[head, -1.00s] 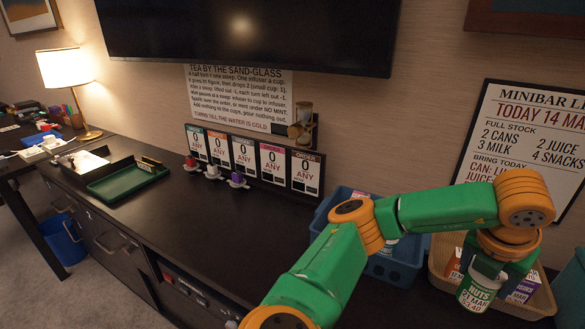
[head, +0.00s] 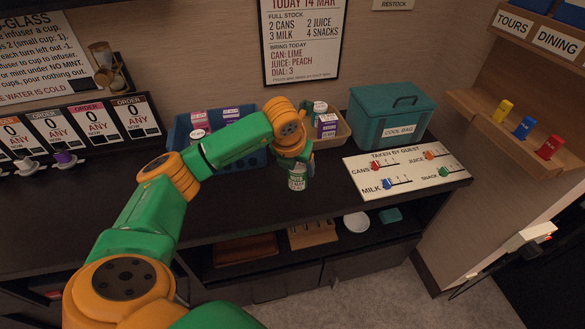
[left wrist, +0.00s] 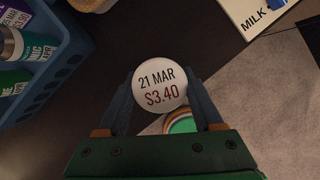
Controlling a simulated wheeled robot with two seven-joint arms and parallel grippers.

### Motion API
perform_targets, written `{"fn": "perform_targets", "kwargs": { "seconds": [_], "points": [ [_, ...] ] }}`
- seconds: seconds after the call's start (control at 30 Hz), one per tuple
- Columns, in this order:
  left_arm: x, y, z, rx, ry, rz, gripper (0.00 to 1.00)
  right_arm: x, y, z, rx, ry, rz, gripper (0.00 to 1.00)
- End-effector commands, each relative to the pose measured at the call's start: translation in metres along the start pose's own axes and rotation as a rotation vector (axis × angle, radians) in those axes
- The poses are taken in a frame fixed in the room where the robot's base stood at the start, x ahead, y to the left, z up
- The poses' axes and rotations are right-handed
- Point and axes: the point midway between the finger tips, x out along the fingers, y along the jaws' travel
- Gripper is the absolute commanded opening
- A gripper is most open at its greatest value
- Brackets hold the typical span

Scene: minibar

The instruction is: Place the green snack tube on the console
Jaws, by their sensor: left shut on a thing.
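My left gripper (head: 299,160) is shut on the green snack tube (head: 297,182), labelled as nuts. In the head view the tube is upright in front of the tan basket, against the dark console top (head: 325,200) near its front edge. I cannot tell whether its base touches the console. In the left wrist view the tube's white lid (left wrist: 162,85), reading 21 MAR and $3.40, sits between the two fingers (left wrist: 163,105). My right gripper is not in view.
The tan basket (head: 343,139) and blue basket (head: 180,133) hold cartons and stand behind the arm. A teal cool bag (head: 390,118) and a white slider board (head: 405,180) are to the right. Bare console lies left of the board. A shelf below holds a wooden rack (head: 312,234).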

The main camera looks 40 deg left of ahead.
Motion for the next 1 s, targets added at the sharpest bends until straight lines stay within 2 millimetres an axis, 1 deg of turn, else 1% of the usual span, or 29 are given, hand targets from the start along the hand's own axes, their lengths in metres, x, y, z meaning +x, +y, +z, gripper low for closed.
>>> {"fn": "perform_targets", "kwargs": {
  "seconds": [0.03,0.2,0.27,0.33,0.4,0.6,0.7,0.73,0.83,1.0],
  "points": [
    [0.011,0.003,0.003,-0.002,0.003,0.003,0.08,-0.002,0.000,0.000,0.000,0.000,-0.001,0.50],
    [0.038,0.009,0.009,-0.002,0.002,0.002,0.08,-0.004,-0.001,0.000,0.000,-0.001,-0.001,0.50],
    [0.048,0.009,0.004,0.000,0.005,0.002,0.08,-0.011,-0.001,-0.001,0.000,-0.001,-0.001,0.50],
    [0.058,0.009,0.000,0.001,0.003,0.001,0.08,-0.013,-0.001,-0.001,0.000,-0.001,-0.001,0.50],
    [0.063,0.009,-0.002,0.001,0.000,0.001,0.08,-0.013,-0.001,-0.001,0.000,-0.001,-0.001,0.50],
    [0.064,0.008,-0.002,0.000,-0.002,0.000,0.08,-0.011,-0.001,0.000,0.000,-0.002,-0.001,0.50],
    [0.068,0.008,-0.003,-0.001,-0.002,0.000,0.08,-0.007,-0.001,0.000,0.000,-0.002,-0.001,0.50],
    [0.068,0.008,-0.003,-0.001,-0.001,0.000,0.70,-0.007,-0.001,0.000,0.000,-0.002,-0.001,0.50],
    [0.066,0.008,-0.003,-0.001,-0.001,0.000,0.97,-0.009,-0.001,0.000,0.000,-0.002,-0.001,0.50],
    [0.066,0.008,-0.003,-0.001,-0.001,0.000,0.98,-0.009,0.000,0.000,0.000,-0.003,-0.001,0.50]
  ]
}}
